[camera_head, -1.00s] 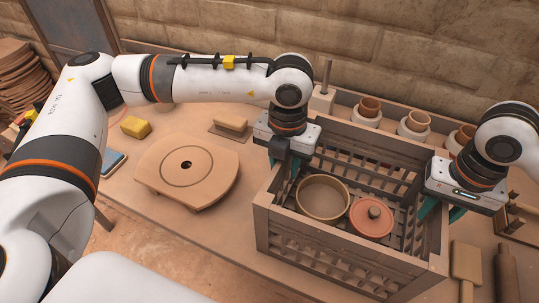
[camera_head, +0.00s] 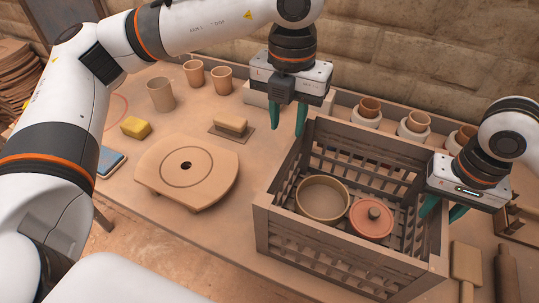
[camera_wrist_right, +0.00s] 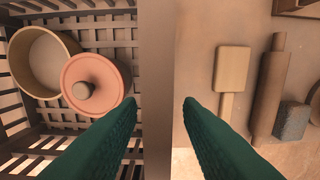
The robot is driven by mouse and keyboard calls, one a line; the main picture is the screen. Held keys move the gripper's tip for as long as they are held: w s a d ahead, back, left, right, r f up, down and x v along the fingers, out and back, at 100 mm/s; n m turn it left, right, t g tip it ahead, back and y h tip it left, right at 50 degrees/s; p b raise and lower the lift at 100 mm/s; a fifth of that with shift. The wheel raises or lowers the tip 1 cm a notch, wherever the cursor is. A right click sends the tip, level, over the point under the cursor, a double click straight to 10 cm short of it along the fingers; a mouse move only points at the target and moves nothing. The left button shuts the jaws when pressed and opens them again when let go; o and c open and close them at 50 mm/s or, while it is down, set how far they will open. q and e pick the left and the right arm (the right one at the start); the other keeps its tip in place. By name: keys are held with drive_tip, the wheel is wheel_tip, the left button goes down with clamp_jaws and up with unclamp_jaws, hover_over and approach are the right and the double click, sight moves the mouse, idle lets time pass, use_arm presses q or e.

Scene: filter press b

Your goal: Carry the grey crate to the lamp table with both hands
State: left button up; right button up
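The crate (camera_head: 345,263), a grey-brown slatted box, stands on the workbench. A round tan bowl (camera_head: 323,198) and a lidded pot with a pinkish lid (camera_head: 371,219) are inside it. My left gripper (camera_head: 288,128) is open and empty, raised above the crate's far left corner and apart from it. My right gripper (camera_head: 442,212) is at the crate's right wall. In the right wrist view its green fingers (camera_wrist_right: 161,102) are spread on either side of the wall's top edge (camera_wrist_right: 156,60), with a gap on the right. No lamp table is identifiable.
A round wooden bat (camera_head: 187,172), a yellow sponge (camera_head: 135,127) and several cups (camera_head: 161,95) lie left of the crate. Jars (camera_head: 414,125) stand behind it. A paddle (camera_head: 466,268) and rolling pin (camera_head: 506,272) lie to the right. A brick wall closes the back.

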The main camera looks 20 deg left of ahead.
wheel_tip(320, 180, up, 11)
drive_tip(key=shift+r, duration=0.1)
idle(0.7)
